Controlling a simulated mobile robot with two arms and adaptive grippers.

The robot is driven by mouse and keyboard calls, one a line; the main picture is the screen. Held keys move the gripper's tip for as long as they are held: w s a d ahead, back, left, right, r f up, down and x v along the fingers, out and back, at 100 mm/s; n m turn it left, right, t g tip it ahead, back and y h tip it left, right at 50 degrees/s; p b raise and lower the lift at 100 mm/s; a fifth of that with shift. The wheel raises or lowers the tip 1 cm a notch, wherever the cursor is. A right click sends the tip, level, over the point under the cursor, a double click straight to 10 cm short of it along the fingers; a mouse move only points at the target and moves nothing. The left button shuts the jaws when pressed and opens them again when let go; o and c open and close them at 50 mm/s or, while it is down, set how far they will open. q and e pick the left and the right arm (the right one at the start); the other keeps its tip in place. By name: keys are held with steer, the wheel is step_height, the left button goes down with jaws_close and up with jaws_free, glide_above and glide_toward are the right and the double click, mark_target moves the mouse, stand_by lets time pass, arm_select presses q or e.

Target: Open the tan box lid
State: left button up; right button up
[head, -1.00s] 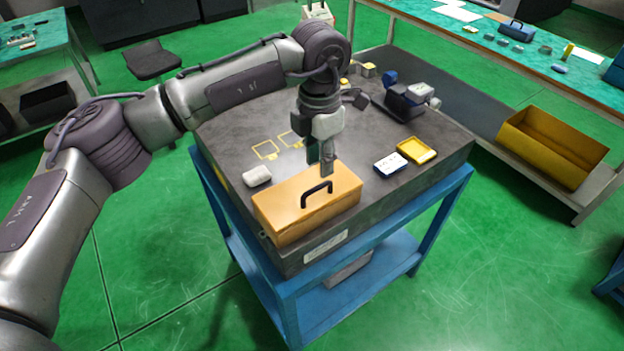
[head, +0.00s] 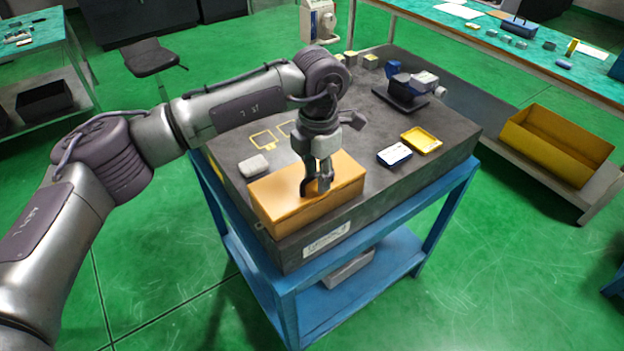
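The tan box (head: 285,212) stands on the front part of the dark slab, with its lid down. A dark handle (head: 304,188) is on top of the lid, largely covered by my gripper. My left gripper (head: 316,187) points down over the lid, with its fingertips at the handle. Whether the fingers are closed on the handle or still apart around it cannot be told. My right gripper is not in view.
A grey rounded block (head: 254,166) lies behind the box on the left. A white-and-blue case (head: 394,155) and a yellow tray (head: 422,140) lie to the right. A dark device (head: 405,92) stands farther back. The slab between them is mostly clear.

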arm_select(q)
jaws_close()
steer(key=shift+r, duration=0.15)
steer(key=shift+w+a+r, duration=0.3)
steer(key=shift+w+r, duration=0.1)
steer(key=shift+r, duration=0.3)
steer(key=shift+a+r, duration=0.1)
